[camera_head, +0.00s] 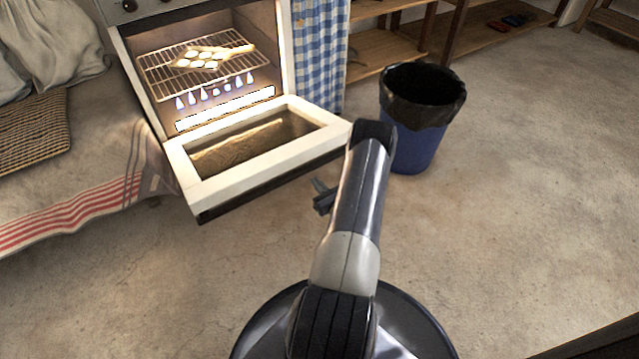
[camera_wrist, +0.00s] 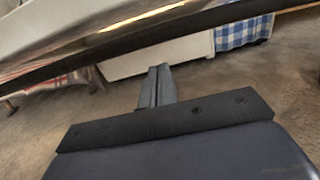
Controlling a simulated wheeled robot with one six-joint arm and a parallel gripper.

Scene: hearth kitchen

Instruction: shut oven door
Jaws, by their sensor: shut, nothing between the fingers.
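The oven door (camera_head: 262,143) is hinged down and lies open, about level, in front of the lit oven (camera_head: 205,60). It has a cream frame, a glass pane and a dark outer edge. In the wrist view the door's underside edge (camera_wrist: 130,42) slants across the top. My gripper (camera_head: 322,196) is below and just in front of the door's front right part, partly hidden by my arm. In the wrist view its fingers (camera_wrist: 157,84) are together with nothing between them, pointing under the door. I cannot tell whether it touches the door.
Inside the oven a rack (camera_head: 160,75) holds a board with pale round pieces (camera_head: 212,56), above blue flames. A blue bin (camera_head: 415,150) with a black liner stands right of the door. A bed with a striped cover (camera_head: 70,215) is at left. Floor in front is clear.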

